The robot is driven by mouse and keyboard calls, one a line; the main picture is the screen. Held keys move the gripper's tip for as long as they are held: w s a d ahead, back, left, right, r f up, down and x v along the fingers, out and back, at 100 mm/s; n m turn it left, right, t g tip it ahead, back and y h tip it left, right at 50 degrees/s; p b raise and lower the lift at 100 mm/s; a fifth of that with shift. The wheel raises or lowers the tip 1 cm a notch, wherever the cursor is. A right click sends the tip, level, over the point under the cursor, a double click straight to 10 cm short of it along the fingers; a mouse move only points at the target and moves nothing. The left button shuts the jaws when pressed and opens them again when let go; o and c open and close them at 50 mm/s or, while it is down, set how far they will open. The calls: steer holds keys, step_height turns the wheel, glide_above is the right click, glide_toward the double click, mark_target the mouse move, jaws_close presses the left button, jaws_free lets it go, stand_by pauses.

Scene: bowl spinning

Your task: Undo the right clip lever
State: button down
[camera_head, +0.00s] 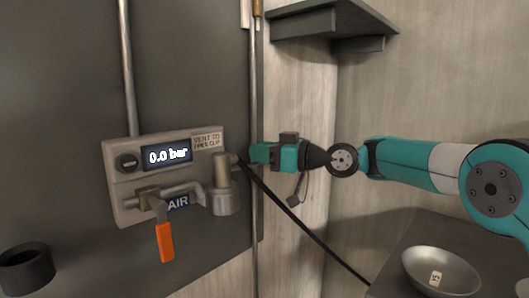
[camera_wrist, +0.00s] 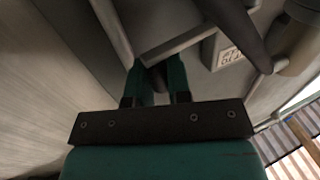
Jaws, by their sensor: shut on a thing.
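A grey panel (camera_head: 130,200) on the dark wall carries a display reading 0.0 bar (camera_head: 167,154). My gripper (camera_head: 254,153) is at the panel's right edge, level with the display. In the wrist view its two teal fingers (camera_wrist: 158,78) are shut on a small dark piece (camera_wrist: 157,79). This piece appears to be the right clip lever; most of it is hidden between the fingers. A grey bar crosses just beyond the fingertips in the wrist view. I cannot tell how far the lever is turned.
An orange-handled valve (camera_head: 165,242) hangs below the panel, left of a metal cylinder (camera_head: 222,185). A black hose (camera_head: 310,232) runs down right below my gripper. A vertical rod (camera_head: 254,80) stands close by. A shelf (camera_head: 330,22) is above; a metal bowl (camera_head: 440,262) sits lower right.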

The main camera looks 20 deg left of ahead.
steer(key=shift+a+r, duration=0.1)
steer(key=shift+r, duration=0.05)
steer(key=c, duration=1.1)
jaws_free()
steer(key=shift+a, duration=0.1)
steer(key=shift+o, duration=0.2)
steer(key=shift+d, duration=0.2)
steer(key=shift+d, duration=0.35)
steer(key=s+d+b, duration=0.2)
steer(key=d+b, duration=0.1)
steer(key=d, duration=1.3)
steer(key=shift+s, duration=0.25)
steer(key=shift+s+d, duration=0.1)
